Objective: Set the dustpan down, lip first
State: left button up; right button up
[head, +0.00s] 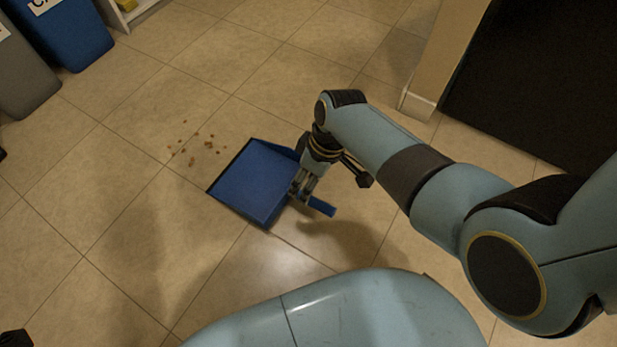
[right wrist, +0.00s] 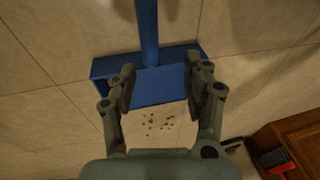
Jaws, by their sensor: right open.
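The blue dustpan (head: 252,184) is at the floor in the head view, its wide lip towards the scattered crumbs on the left. Its handle (head: 321,207) sticks out to the lower right, partly behind my right gripper (head: 299,190). In the right wrist view, the dustpan (right wrist: 150,86) lies beyond the open fingers of the right gripper (right wrist: 160,80), and its handle (right wrist: 148,30) runs up out of the picture. The fingers stand apart on either side. Whether the whole lip touches the floor is unclear. My left gripper is not identifiable.
Several brown crumbs (head: 197,147) lie on the tiled floor, also in the right wrist view (right wrist: 160,121). Blue (head: 68,35) and grey (head: 22,75) bins stand at the upper left. A wall end (head: 440,60) and dark panel (head: 535,75) are at the upper right.

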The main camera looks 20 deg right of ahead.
jog(key=v, duration=1.2)
dwell(0.3)
